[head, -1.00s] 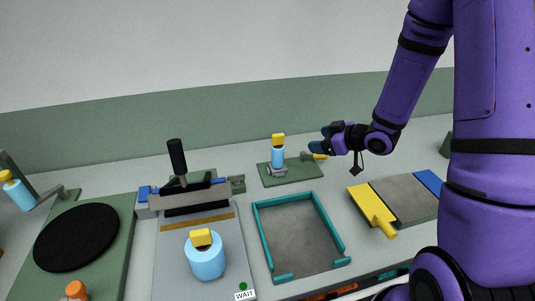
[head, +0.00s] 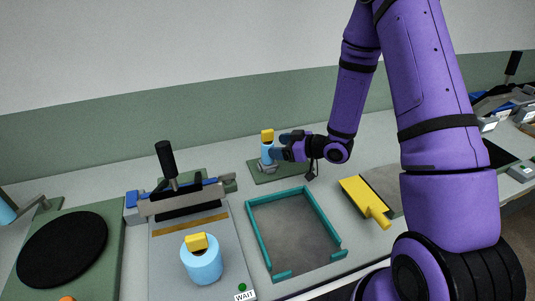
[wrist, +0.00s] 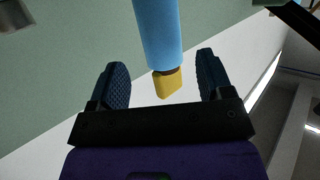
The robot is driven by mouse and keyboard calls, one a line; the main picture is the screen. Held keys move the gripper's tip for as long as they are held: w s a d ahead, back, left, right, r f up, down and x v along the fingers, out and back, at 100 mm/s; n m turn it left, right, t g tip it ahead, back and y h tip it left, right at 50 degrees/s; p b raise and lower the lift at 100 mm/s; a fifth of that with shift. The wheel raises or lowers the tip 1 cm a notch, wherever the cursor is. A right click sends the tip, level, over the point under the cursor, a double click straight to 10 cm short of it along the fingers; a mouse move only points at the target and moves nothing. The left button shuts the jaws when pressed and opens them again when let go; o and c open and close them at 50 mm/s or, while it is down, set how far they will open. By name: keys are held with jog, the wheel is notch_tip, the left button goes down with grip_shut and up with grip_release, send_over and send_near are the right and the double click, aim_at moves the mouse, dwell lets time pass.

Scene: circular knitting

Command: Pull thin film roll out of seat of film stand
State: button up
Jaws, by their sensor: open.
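The thin film roll (head: 266,152) is a slim light-blue cylinder with a yellow top. It stands upright in the grey seat of the film stand (head: 292,174), a green base at the back of the table. My gripper (head: 280,147) is level with the roll, close on its right side. In the wrist view the thin film roll (wrist: 158,32) lies between the lines of the two open, dark-blue fingers of my gripper (wrist: 162,65), with gaps on both sides. Whether the fingertips reach past the roll is unclear. The seat is out of the wrist view.
A thick blue roll with a yellow top (head: 202,262) stands on a grey sealing machine (head: 168,276) with a black lever. A teal-rimmed tray (head: 256,232) lies in front of the stand. A yellow-handled object (head: 364,198) lies on the right. A black disc (head: 62,247) is at left.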

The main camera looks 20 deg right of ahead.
aim_at(273, 145)
jog(key=shift+x, duration=2.3)
jog(key=shift+s+a+r, duration=0.1)
jog(key=shift+s+a, duration=0.05)
jog(key=c, duration=1.1)
jog(key=shift+c, duration=0.2)
jog(key=shift+r, duration=0.1)
